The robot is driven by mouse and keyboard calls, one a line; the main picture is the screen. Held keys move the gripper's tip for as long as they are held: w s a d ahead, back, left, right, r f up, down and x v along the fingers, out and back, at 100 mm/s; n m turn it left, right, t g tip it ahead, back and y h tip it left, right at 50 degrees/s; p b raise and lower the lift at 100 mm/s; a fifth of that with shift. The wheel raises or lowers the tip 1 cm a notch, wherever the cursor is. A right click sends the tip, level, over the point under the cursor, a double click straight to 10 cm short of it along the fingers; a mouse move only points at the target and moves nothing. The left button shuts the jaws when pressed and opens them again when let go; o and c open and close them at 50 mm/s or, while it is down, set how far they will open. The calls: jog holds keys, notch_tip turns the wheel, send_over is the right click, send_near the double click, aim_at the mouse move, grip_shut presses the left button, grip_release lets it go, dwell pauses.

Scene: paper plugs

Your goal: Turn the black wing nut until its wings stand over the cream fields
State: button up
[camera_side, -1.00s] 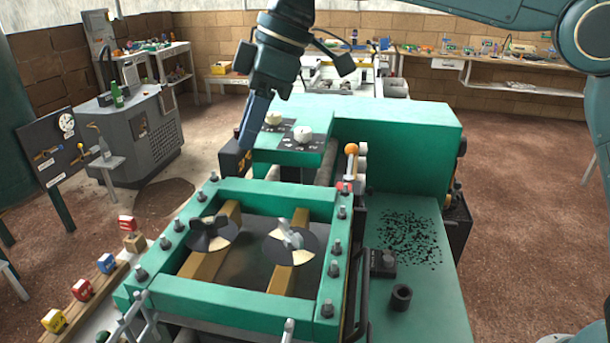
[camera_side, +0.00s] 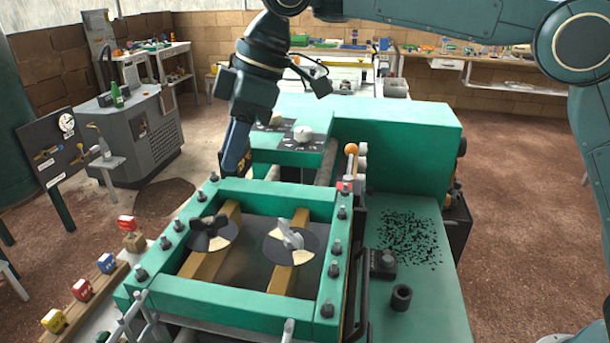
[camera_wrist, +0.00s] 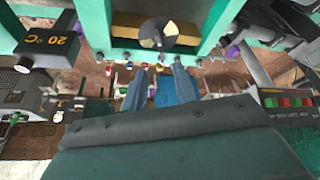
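The black wing nut (camera_side: 209,227) sits on a round disc with black and cream fields, at the left inside the green frame. A cream field (camera_side: 218,243) shows at the disc's near edge. The wings look dark, and their exact angle to the fields is hard to tell. The disc (camera_wrist: 170,30) also shows at the top of the wrist view. My gripper (camera_side: 228,170) is above the frame's far left corner, pointing down and apart from the nut. In the wrist view its two fingers (camera_wrist: 159,68) stand apart with nothing seen held.
A silver wing nut (camera_side: 291,236) stands on a second disc to the right. The green frame (camera_side: 280,200) carries bolts along its rim. A raised green block with a white knob (camera_side: 302,134) is behind it. An orange-topped lever (camera_side: 351,149) stands at right.

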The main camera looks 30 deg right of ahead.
aim_at(209, 223)
jog(key=x, duration=1.1)
jog(key=shift+f, duration=0.35)
grip_shut()
